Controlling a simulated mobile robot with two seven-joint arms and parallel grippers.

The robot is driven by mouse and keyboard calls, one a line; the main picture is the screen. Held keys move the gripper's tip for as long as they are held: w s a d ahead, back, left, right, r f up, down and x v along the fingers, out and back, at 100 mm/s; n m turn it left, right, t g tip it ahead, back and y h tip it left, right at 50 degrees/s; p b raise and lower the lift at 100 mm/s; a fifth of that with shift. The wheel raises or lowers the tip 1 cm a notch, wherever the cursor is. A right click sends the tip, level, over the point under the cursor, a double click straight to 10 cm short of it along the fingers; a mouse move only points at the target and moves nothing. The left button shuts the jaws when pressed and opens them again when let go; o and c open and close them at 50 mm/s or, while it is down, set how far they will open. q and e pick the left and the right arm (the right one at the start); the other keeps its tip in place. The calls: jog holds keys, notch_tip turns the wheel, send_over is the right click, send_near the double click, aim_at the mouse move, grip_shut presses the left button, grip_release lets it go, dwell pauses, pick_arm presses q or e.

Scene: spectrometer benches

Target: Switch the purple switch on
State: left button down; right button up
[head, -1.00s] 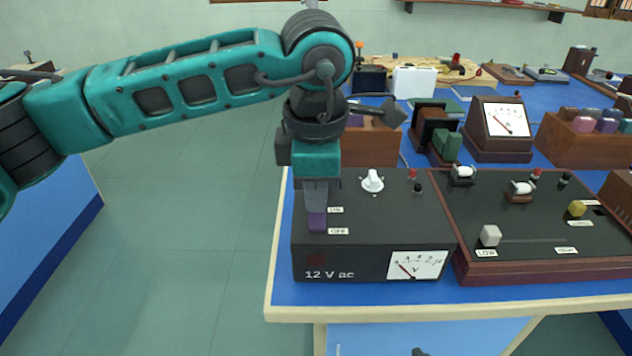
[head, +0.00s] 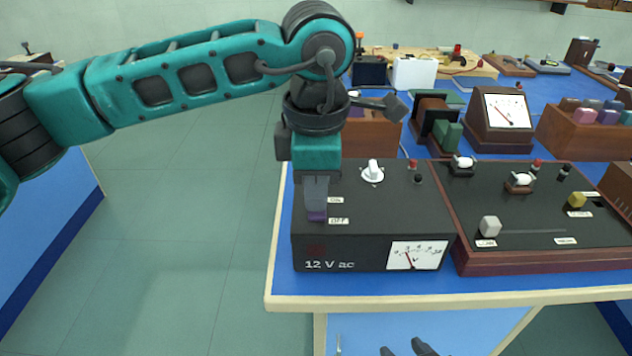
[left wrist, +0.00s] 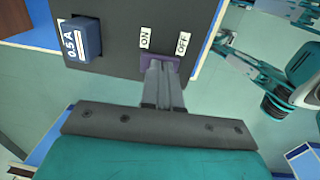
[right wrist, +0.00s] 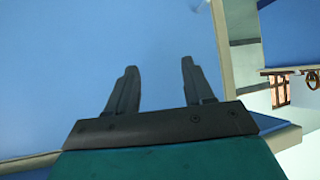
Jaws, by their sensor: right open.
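The purple switch (head: 317,215) is on top of the black 12 V ac supply box (head: 370,228), left of its ON and OFF labels. In the left wrist view the purple switch (left wrist: 146,63) spans beside both labels. My left gripper (head: 316,205) points down onto it; its fingers (left wrist: 163,70) are together and appear to touch the switch, hiding part of it. I cannot tell clearly which way the switch is tilted. The box's meter (head: 417,255) has its needle off its left end. My right gripper (right wrist: 157,75) is open and empty, low at the bench front.
A wooden-framed panel (head: 540,205) with knobs adjoins the box on the right. A white dial knob (head: 372,171) and red and black terminals are behind the switch. A blue block (left wrist: 82,38) marked 0.5 A shows in the left wrist view. Open floor lies left of the bench.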

dwell(0.3)
pick_arm(q)
jog(key=r+p, duration=0.2)
jog(key=r, duration=0.3)
jog(key=shift+s+p, duration=0.35)
jog(key=shift+p, duration=0.05)
notch_tip(320, 180, up, 9)
jog(key=s, duration=0.1)
jog(key=shift+s, duration=0.2)
pick_arm(e)
jog(key=r, duration=0.3)
jog(key=shift+s+r, duration=0.15)
jog(key=shift+s, duration=0.05)
pick_arm(q)
jog(key=shift+w+p, duration=0.1)
jog(key=shift+p, duration=0.2)
pick_arm(e)
jog(key=shift+d, duration=0.15)
